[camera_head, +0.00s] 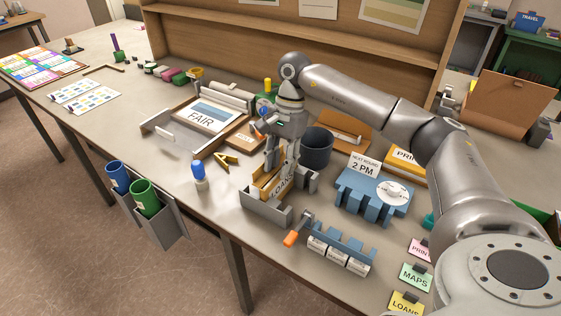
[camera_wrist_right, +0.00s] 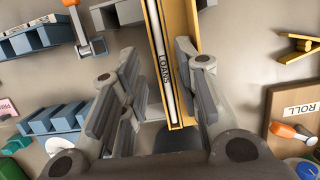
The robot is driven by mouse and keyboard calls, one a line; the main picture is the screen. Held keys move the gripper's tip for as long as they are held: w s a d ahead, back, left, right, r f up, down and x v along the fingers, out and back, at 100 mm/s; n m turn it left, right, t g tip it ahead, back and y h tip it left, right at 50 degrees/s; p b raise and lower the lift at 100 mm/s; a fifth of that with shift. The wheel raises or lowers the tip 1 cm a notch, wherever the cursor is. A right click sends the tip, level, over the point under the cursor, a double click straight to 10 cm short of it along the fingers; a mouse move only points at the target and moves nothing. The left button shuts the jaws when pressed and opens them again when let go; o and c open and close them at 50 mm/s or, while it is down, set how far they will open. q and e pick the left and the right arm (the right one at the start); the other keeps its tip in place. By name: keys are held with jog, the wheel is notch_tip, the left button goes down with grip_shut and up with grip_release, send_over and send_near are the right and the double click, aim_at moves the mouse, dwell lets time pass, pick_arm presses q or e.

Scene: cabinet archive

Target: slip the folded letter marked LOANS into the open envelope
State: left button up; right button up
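The folded letter marked LOANS (camera_head: 283,186) stands on edge at the yellow envelope (camera_head: 267,182) in a grey holder (camera_head: 263,209). In the right wrist view the white letter (camera_wrist_right: 164,72) lies as a narrow strip between the envelope's yellow sides (camera_wrist_right: 186,110). How deep it sits in the envelope I cannot tell. My right gripper (camera_head: 284,160) points down over them. In the wrist view its fingers (camera_wrist_right: 168,85) are spread on both sides, with a visible gap on the left and the right finger close to the yellow side. My left gripper is not in view.
A blue rack (camera_head: 373,195) and a dark cup (camera_head: 316,146) stand to the right and behind. A lower blue holder (camera_head: 340,250) and an orange-handled tool (camera_head: 292,238) are in front. A blue-capped bottle (camera_head: 199,173) and yellow piece (camera_head: 226,161) stand left.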

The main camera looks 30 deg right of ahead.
jog(key=p+v, duration=0.3)
jog(key=v, duration=0.4)
jog(key=shift+p, duration=0.4)
jog(key=shift+w, duration=0.1)
jog(key=v, duration=1.2)
dwell(0.3)
